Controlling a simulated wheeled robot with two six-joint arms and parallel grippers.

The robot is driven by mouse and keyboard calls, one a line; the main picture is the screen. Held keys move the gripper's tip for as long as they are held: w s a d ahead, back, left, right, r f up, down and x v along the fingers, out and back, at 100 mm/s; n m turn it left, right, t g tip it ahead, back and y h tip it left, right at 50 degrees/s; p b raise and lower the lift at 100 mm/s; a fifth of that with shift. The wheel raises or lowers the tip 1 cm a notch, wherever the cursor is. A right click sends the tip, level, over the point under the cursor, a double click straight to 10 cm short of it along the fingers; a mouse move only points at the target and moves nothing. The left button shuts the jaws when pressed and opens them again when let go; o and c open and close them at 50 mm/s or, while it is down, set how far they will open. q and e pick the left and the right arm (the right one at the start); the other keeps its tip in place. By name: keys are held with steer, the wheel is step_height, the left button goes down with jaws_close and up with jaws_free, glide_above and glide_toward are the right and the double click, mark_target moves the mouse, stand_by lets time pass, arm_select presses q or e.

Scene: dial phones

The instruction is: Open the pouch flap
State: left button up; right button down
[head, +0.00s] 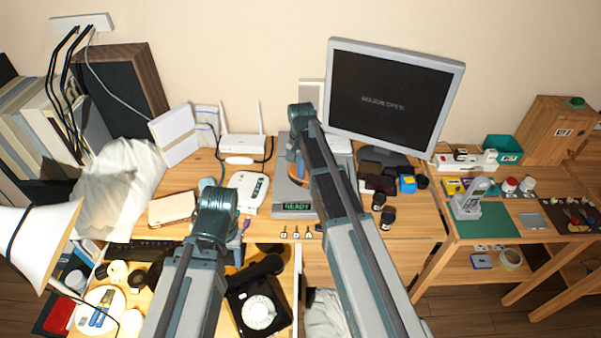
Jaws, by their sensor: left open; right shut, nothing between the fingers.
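I cannot pick out the pouch or its flap with certainty. A small dark brown case (380,184) lies on the desk below the monitor, too small to read. My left gripper (208,184) is open over the left of the desk, by a tan-edged flat box; its fingers are mostly hidden by my wrist. My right gripper (297,170) is shut and empty over the grey device with the READY display (297,207); my forearm covers part of that device.
A black dial phone (259,311) sits in the open drawer at lower left. A white router (240,146), a white phone-like device (248,191) and a monitor (392,98) stand on the desk. A white lamp shade (35,235) is at far left.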

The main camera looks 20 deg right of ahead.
mark_target(306, 178)
steer(key=shift+w+d+r+p, duration=0.25)
steer(key=shift+r+p, duration=0.2)
steer(key=shift+r, duration=0.05)
steer(key=shift+w+d+r+p, duration=0.25)
steer(key=shift+r+p, duration=0.15)
steer(key=shift+r, duration=0.05)
steer(key=shift+w+d+r+p, duration=0.7)
steer(key=shift+w+r+p, duration=0.15)
steer(key=shift+w, duration=0.05)
steer(key=shift+w+d+r+p, duration=0.25)
steer(key=shift+w+d, duration=0.2)
steer(key=shift+w, duration=0.1)
steer(key=shift+w+d+r+p, duration=0.2)
steer(key=shift+w+d+r, duration=0.05)
steer(key=shift+w+d, duration=0.25)
